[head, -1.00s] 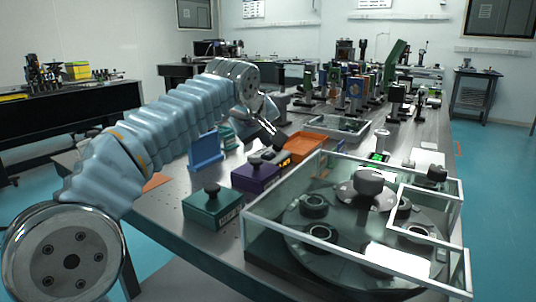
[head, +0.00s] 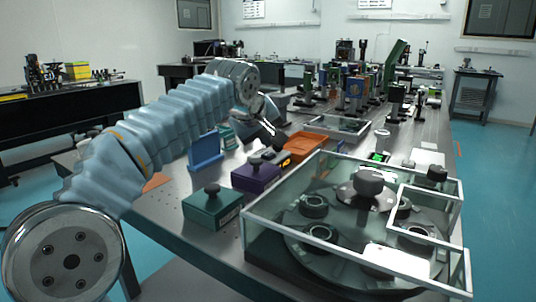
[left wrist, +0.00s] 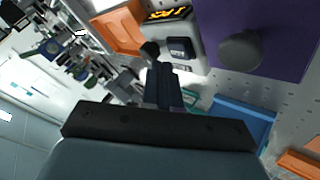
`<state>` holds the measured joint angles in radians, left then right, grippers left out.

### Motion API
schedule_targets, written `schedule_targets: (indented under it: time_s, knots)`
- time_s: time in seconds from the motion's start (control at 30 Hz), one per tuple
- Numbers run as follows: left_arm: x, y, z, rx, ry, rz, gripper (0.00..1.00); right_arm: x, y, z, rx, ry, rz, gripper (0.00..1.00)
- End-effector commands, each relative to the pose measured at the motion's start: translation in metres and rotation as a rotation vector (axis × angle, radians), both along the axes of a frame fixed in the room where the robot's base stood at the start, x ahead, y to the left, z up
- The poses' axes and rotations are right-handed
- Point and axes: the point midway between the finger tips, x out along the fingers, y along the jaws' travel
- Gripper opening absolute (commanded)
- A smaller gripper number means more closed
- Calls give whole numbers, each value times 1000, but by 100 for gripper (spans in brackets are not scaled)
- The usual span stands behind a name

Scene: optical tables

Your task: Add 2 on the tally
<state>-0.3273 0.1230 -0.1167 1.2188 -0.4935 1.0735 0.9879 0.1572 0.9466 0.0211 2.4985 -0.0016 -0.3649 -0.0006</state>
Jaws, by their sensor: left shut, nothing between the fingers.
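The tally counter (head: 284,160) is a small box on the table, partly hidden behind the purple box in the head view. In the left wrist view its pale body (left wrist: 187,66) carries a dark square button (left wrist: 181,48) and a dark display with orange digits (left wrist: 168,14), tilted and too unclear to read. My left gripper (head: 277,143) is shut and empty, close to the counter. In the left wrist view its dark fingers (left wrist: 163,85) point toward the counter, beside the button. I cannot tell whether they touch it. My right gripper is not in view.
A purple box (head: 256,175) and a green box (head: 213,207), both with knobs, stand in front. An orange tray (head: 304,146) is behind the counter. A glass-walled enclosure (head: 350,232) fills the right foreground. A blue stand (head: 205,152) is left of the gripper.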

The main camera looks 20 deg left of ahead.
Motion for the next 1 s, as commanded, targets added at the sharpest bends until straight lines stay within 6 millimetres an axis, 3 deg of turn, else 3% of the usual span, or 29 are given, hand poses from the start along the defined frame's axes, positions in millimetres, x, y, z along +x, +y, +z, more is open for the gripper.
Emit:
schedule_targets:
  time_s: [1.0]
  knots:
    - [0,0,-9,0,0,0,0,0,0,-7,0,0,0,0]
